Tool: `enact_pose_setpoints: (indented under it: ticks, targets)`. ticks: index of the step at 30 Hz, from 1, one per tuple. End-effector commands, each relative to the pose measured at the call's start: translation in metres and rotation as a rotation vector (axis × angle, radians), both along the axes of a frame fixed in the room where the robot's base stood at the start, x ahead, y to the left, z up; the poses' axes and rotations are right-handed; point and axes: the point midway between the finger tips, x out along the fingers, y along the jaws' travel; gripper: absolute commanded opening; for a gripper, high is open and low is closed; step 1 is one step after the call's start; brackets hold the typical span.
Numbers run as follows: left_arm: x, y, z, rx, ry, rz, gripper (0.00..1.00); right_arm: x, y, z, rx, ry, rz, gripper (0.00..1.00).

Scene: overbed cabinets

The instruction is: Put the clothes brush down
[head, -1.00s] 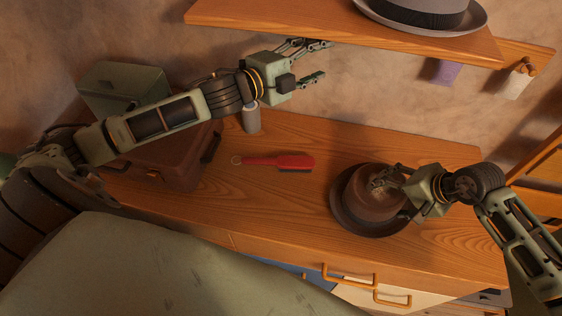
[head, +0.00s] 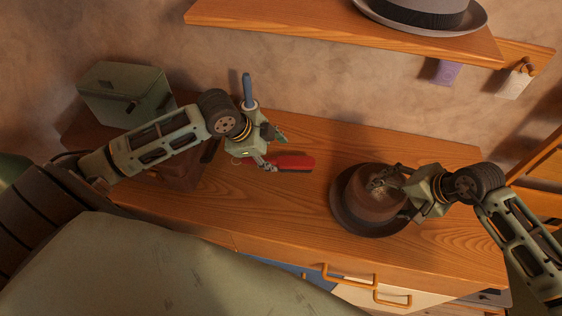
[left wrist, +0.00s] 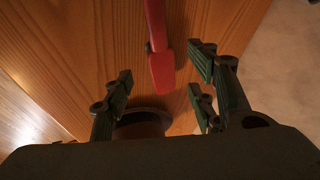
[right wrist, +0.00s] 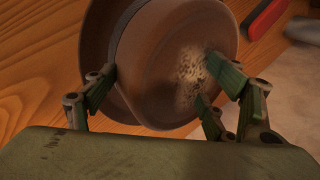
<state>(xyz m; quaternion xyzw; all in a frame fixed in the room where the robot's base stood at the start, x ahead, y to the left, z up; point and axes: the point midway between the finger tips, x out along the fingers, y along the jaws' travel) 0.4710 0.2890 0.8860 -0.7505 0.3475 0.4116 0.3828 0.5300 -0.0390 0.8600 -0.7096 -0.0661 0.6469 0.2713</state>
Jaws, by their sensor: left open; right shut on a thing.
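The red clothes brush (head: 294,163) lies on the wooden cabinet top, left of the brown hat (head: 356,188). My left gripper (head: 274,153) is open and empty over the brush, hiding part of its handle end. In the left wrist view the brush (left wrist: 161,65) runs down between the spread fingers (left wrist: 163,85), apart from both. My right gripper (head: 385,178) is shut on the brown hat, which also shows in the right wrist view (right wrist: 165,60). There the brush (right wrist: 264,18) lies at the top right.
A brown case (head: 178,175) and a green box (head: 128,93) stand at the left, partly behind my left arm. A blue-handled thing (head: 247,88) stands at the back. A shelf (head: 330,32) with a grey hat (head: 425,12) hangs above.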

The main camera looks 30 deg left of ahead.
Motion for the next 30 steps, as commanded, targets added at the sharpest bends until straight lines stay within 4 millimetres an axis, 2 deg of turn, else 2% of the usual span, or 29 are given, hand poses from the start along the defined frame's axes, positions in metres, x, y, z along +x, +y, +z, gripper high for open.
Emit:
enact_pose_setpoints:
  ticks: [1, 8, 15, 18, 26, 30]
  targets:
    - [0.004, -0.001, -0.008, -0.002, -0.001, 0.003, 0.52, -0.009, -0.01, -0.018, -0.036, 0.026, 0.002, 0.49]
    - [0.01, -0.006, -0.023, -0.002, -0.002, 0.001, 0.52, -0.009, -0.01, -0.018, -0.036, 0.026, 0.002, 0.49]
    - [0.023, -0.017, -0.054, -0.001, -0.002, 0.003, 0.52, -0.009, -0.01, -0.018, -0.036, 0.026, 0.002, 0.49]
    - [0.026, -0.019, -0.061, 0.0, -0.003, 0.002, 0.52, -0.009, -0.01, -0.018, -0.036, 0.026, 0.002, 0.49]
    - [0.027, -0.018, -0.064, 0.001, -0.003, 0.001, 0.52, -0.009, -0.01, -0.018, -0.036, 0.026, 0.002, 0.49]
    - [0.027, -0.018, -0.064, 0.001, -0.003, 0.001, 0.4, -0.009, -0.01, -0.018, -0.036, 0.026, 0.002, 0.49]
